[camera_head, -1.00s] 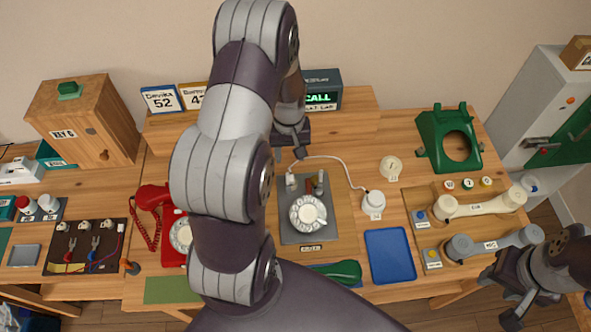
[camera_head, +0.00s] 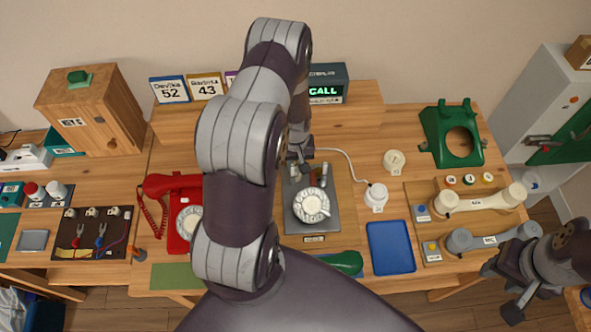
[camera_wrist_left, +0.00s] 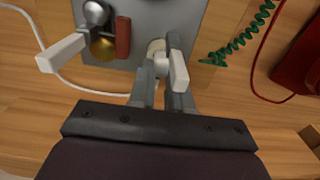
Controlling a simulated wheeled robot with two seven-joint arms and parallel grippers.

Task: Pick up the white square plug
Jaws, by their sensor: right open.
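My left gripper (camera_head: 298,164) points down at the back left of the grey dial panel (camera_head: 330,226). In the left wrist view its narrow fingers (camera_wrist_left: 163,82) are close together, with the white square plug (camera_wrist_left: 163,62) between them at the panel's edge. The fingers look shut on the plug and partly cover it. My right gripper (camera_head: 503,290) is open and empty at the lower right, beyond the table's front edge.
Beside the plug on the panel stand a red block (camera_wrist_left: 122,38) and a silver knob (camera_wrist_left: 97,13). A red phone (camera_head: 183,232) is left of the panel. A blue tray (camera_head: 390,270) lies to the right. A green phone body (camera_head: 436,122) stands at the back right.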

